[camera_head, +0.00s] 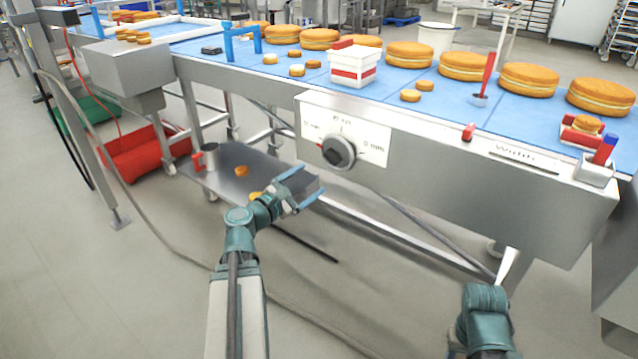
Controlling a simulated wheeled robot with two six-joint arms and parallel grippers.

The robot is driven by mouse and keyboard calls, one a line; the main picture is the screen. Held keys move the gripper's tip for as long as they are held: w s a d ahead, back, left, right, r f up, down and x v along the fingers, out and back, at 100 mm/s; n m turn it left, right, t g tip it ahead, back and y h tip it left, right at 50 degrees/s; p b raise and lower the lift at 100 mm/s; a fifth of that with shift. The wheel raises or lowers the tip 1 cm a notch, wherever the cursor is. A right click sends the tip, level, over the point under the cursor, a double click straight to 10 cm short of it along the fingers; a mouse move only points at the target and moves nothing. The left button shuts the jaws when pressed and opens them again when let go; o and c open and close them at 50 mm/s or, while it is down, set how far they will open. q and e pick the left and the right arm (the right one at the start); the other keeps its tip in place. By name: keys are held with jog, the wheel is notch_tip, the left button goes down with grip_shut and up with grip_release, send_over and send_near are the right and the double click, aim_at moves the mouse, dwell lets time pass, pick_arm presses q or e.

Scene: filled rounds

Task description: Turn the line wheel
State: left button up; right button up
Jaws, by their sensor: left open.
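The line wheel (339,152) is a dark round knob with a grey face on the white dial plate (372,143) of the conveyor's front panel. The plate has markings around the knob, with "0 mm" at its right. My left gripper (303,186) is open and empty, below and slightly left of the knob, apart from it. Its blue-edged fingers point up and right. My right gripper (508,265) is low at the right, below the panel.
The blue conveyor belt (450,92) carries several round cakes and small pieces. A white box with a red band (353,66) stands above the knob. A metal shelf (225,178) with a mug lies below left. A red bin (140,155) is further left. Space before the knob looks clear.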

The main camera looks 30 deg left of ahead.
aim_at(330, 159)
pick_arm(q)
jog(key=shift+n+t+y, duration=0.3)
jog(key=shift+n+y, duration=0.2)
jog(key=shift+n, duration=0.1)
jog(key=w, duration=0.8)
jog(key=w+a, duration=0.1)
jog(key=w, duration=0.3)
jog(key=shift+w+f, duration=0.15)
jog(key=shift+w, duration=0.15)
jog(key=c, duration=1.4)
